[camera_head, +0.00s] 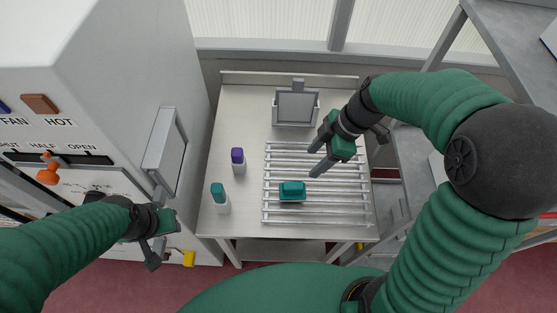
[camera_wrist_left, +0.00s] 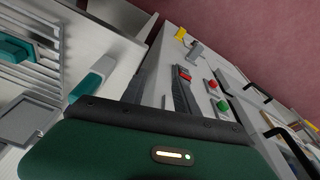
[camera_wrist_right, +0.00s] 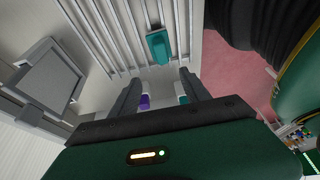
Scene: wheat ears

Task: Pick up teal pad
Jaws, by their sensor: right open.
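The teal pad (camera_head: 292,190) is a small block with a raised top, lying on the slatted metal rack (camera_head: 270,215) on the table. It also shows in the right wrist view (camera_wrist_right: 158,47), beyond my open fingers, and at the left edge of the left wrist view (camera_wrist_left: 14,48). My right gripper (camera_head: 315,160) is open and empty, above the rack and up and right of the pad, apart from it. My left gripper (camera_head: 158,250) is by the white cabinet, left of the table and away from the pad. I cannot tell its opening, and no held object shows.
A purple-topped bottle (camera_head: 238,160) and a teal-topped bottle (camera_head: 219,197) stand left of the rack. A grey square-faced device (camera_head: 296,107) stands behind it. The white cabinet (camera_head: 110,60) borders the table on the left; metal shelving (camera_head: 510,40) is at right.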

